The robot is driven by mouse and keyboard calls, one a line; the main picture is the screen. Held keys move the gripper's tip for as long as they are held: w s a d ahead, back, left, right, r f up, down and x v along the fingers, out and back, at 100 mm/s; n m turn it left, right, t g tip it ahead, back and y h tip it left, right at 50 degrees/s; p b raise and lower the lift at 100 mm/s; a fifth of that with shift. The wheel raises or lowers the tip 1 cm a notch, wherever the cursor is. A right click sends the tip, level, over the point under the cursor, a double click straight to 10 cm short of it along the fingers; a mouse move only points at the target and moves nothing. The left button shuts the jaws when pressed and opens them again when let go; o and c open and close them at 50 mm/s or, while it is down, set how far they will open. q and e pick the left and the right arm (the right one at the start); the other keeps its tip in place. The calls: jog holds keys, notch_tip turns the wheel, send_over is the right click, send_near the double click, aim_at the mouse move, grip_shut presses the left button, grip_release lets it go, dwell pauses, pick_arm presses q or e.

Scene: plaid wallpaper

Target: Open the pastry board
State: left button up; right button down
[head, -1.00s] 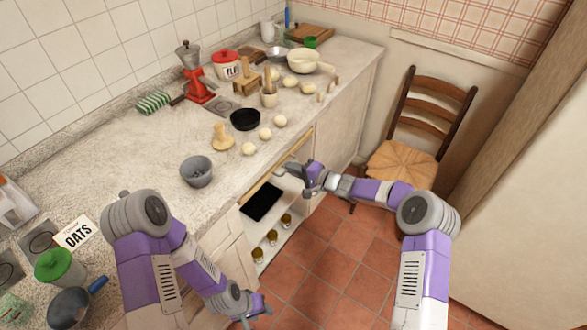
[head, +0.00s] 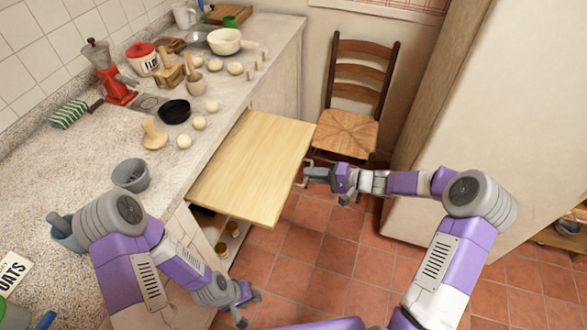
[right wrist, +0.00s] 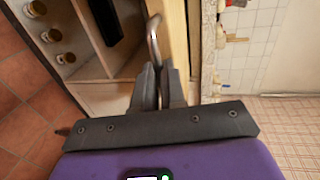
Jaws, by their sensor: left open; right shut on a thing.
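The pastry board (head: 255,165) is a pale wooden slab that sticks well out from under the counter's front edge in the head view. My right gripper (head: 307,172) is at the board's outer edge, shut on its metal handle. In the right wrist view the fingers (right wrist: 158,88) close around the curved handle (right wrist: 152,35), with the board's edge (right wrist: 176,45) beside it. My left gripper (head: 248,303) is open and empty, low in front of the cabinet and apart from the board.
Dough balls (head: 199,123), a black pan (head: 174,111) and a grey bowl (head: 131,175) stand on the counter (head: 75,180). A wooden chair (head: 347,130) stands just beyond the board. An open shelf with jars (head: 221,249) is below the board. Tiled floor (head: 320,260) is clear in front.

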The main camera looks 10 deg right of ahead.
jog(key=shift+f+v, duration=0.25)
jog(key=shift+v, duration=0.95)
jog(key=c, duration=1.2)
grip_release()
jog(key=p+v, duration=0.1)
jog(key=v, duration=0.6)
jog(key=shift+s+d+p, duration=0.2)
jog(key=shift+d+p, duration=0.05)
jog(key=shift+p, duration=0.15)
